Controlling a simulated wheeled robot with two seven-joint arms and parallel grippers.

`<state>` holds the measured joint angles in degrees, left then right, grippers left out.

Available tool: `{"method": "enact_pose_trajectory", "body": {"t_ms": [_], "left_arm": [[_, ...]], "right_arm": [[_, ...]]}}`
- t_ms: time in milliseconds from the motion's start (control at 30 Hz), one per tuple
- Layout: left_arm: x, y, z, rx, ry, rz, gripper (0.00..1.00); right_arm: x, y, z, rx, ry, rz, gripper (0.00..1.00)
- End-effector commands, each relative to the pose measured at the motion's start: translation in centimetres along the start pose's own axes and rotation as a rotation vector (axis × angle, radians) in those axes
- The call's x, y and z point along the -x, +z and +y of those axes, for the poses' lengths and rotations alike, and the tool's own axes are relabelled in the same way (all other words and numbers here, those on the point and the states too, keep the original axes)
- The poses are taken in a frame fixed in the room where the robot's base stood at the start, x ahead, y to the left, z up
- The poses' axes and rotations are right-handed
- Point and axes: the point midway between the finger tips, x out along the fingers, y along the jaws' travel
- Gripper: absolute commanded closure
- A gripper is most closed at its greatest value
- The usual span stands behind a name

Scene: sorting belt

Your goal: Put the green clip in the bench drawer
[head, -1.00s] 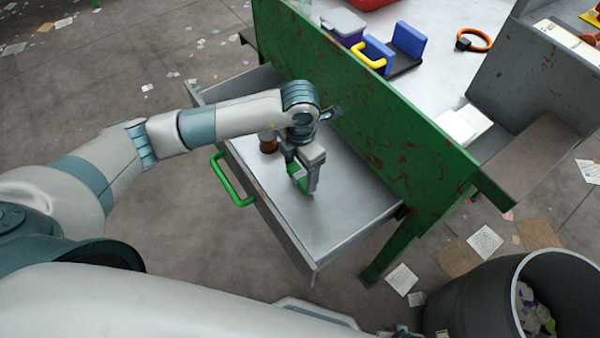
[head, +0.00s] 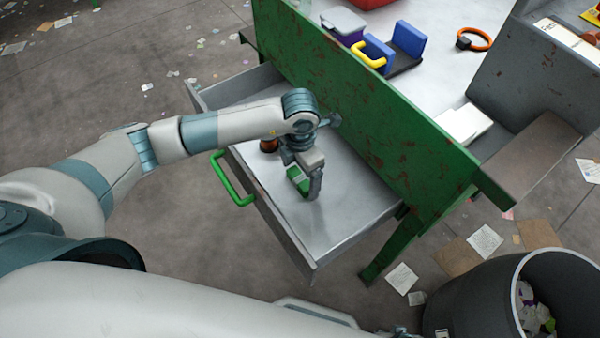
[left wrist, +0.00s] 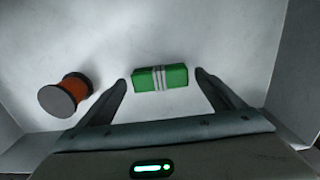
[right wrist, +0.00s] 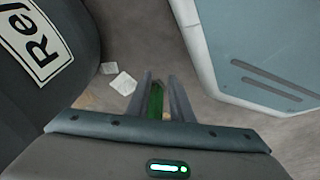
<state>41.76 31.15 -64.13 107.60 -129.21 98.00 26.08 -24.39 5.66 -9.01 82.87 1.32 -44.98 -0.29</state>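The green clip (head: 298,180), a green block with pale bands, is inside the open bench drawer (head: 345,222). In the left wrist view the clip (left wrist: 160,78) lies between the fingertips, with a gap on each side. My left gripper (head: 305,184) points down into the drawer and is open around the clip. It also shows in the left wrist view (left wrist: 161,84).
An orange spool (head: 268,146) shares the drawer, left of the clip. The drawer's green handle (head: 232,180) faces me. The green bench panel (head: 370,110) rises behind the drawer. A dark bin (head: 470,305) stands at lower right. The drawer's near right floor is clear.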

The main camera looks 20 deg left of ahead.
Motion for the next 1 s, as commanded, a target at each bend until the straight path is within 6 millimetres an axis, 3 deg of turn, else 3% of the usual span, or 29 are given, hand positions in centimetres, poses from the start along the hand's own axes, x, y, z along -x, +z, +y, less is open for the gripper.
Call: {"method": "enact_pose_trajectory", "body": {"t_ms": [367,567,767,1000], "left_arm": [[0.6,0.1,0.0,0.0,0.0,-0.002,0.12],[3.5,0.1,0.1,-0.001,0.001,-0.004,0.12],[7.2,0.1,0.1,-0.001,0.002,-0.004,0.12],[10.8,0.1,0.0,0.0,0.001,-0.002,0.12]], "right_arm": [[-0.4,-0.7,0.2,-0.001,0.003,0.016,0.8],[-0.7,-0.6,0.4,-0.001,0.004,0.001,0.8],[0.2,-1.8,0.2,0.0,0.003,0.014,0.8],[1.0,-1.0,-0.1,0.0,0.0,-0.007,0.8]]}}
